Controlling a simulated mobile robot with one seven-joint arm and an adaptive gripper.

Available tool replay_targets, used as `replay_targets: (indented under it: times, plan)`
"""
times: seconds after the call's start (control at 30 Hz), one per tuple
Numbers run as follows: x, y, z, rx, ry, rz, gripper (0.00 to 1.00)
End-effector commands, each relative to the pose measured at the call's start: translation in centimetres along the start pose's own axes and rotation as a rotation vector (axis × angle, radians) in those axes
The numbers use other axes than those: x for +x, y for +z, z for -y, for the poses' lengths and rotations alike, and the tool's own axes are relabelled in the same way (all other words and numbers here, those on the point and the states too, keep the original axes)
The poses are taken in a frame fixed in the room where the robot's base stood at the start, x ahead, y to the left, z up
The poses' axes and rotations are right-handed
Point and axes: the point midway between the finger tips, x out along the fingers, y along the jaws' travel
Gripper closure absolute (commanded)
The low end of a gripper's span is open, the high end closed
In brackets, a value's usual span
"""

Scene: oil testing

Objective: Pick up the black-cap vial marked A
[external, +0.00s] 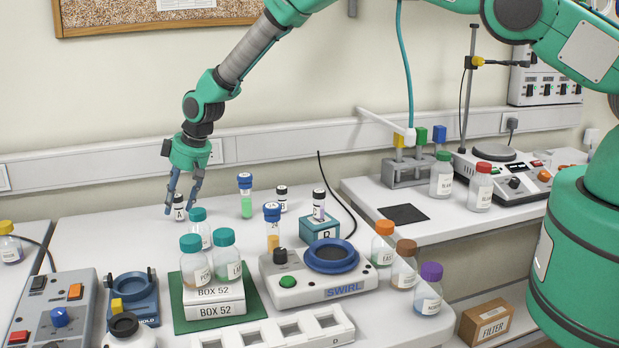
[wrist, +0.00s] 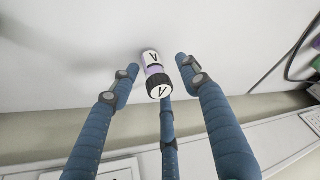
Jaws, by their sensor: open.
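The black-cap vial marked A (external: 179,207) stands upright on the white bench at the back left in the external view. It also shows in the wrist view (wrist: 155,72), with an A on its cap and on its white label. My gripper (external: 182,209) is open, with its blue fingers pointing down around the vial's place. In the wrist view my gripper (wrist: 155,76) has one finger left of the vial, one right and one below. Gaps show between the fingers and the vial, and I see no clear contact.
A teal-cap bottle (external: 199,228) stands close to the right of my fingers. Blue-cap tubes (external: 246,196) and another black-cap vial (external: 281,198) stand farther right. Box 52 (external: 214,308) bears two teal-cap bottles in front. The bench left of the vial (external: 110,225) is clear.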

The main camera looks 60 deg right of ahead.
Motion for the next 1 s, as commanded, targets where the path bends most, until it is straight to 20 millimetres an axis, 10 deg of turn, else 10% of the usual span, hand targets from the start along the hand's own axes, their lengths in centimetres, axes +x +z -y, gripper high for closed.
replay_targets:
  times: [0.23, 1.0]
  plan:
    - [0.0, 0.0, 0.0, 0.000, 0.000, 0.000, 0.94]
    - [-2.2, -1.0, 0.0, 0.000, 0.001, -0.002, 0.94]
